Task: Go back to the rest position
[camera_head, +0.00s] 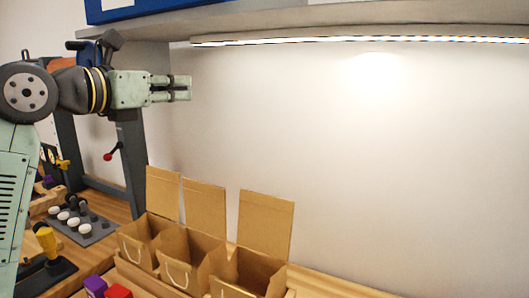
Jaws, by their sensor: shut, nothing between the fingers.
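My gripper (181,88) is at the upper left, held out level and pointing right. Its fingers are shut with nothing between them. It is high above the counter, in front of the pale wall, and touches nothing that I can see. My arm comes in from the left edge.
Several open cardboard boxes with raised lids (265,224) stand on the wooden counter (330,283) below my gripper. A grey shelf (330,22) runs overhead. A grey post (133,165) stands behind my arm. A grey tray (98,230) with white-topped pegs lies lower left. Open air lies right.

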